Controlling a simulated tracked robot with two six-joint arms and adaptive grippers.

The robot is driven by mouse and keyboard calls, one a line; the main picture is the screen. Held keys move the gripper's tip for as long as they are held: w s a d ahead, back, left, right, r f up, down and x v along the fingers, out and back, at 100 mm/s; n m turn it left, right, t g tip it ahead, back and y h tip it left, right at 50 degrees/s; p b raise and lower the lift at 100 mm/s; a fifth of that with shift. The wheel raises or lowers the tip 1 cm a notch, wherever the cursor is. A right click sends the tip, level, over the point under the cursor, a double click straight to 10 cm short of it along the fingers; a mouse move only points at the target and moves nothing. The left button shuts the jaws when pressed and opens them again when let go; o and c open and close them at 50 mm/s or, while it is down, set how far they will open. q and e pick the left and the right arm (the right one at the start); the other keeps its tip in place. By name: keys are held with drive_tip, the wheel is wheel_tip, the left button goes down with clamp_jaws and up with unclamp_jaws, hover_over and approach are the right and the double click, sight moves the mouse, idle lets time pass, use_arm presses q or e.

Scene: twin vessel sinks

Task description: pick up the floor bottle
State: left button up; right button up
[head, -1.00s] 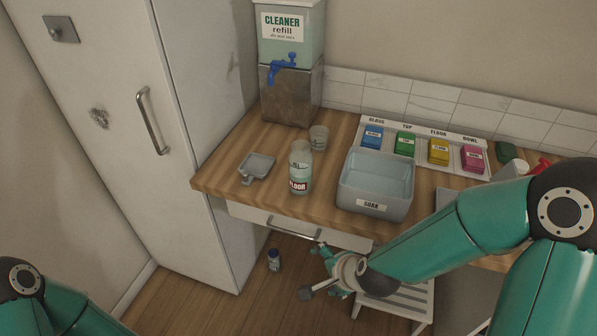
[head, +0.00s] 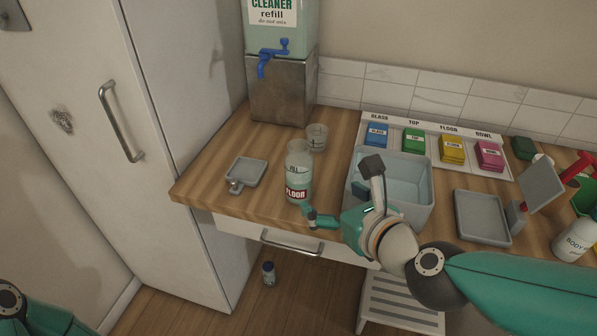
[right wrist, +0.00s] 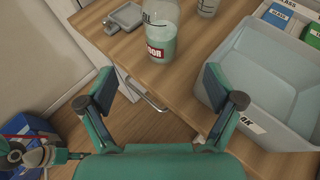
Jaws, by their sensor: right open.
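The floor bottle (head: 298,172), clear with pale green liquid and a red FLOOR label, stands upright on the wooden counter near its front edge. It also shows at the top of the right wrist view (right wrist: 160,30). My right gripper (head: 342,192) is open and empty, in front of the bottle and to its right, with one fingertip over the soak tub. In the right wrist view the bottle stands beyond the gap between the spread fingers (right wrist: 158,84), apart from them. What looks like part of my left gripper (right wrist: 32,156) shows at the lower left there; its jaws are unclear.
The grey soak tub (head: 422,205) stands right of the bottle. A clear cup (head: 317,138) stands behind it, and a small grey tray (head: 246,172) lies to its left. The cleaner dispenser (head: 282,90) is behind. A small bottle (head: 269,273) stands on the floor below the drawer.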

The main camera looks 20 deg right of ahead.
sight(304, 179)
drive_tip(key=p+x, duration=0.1)
drive_tip(key=x, duration=0.8)
drive_tip(key=shift+w+a, duration=0.1)
drive_tip(key=shift+w, duration=0.1)
drive_tip(key=shift+r+p+x, duration=0.15)
drive_tip(key=shift+p+x, duration=0.25)
drive_tip(key=shift+x, duration=0.95)
drive_tip(key=shift+r+p+x, duration=0.15)
drive_tip(key=shift+p+x, duration=0.25)
drive_tip(key=shift+x, duration=0.95)
drive_tip(key=shift+w, duration=0.1)
drive_tip(key=shift+c, duration=0.3)
drive_tip(key=shift+d, duration=0.25)
drive_tip(key=c, duration=1.6)
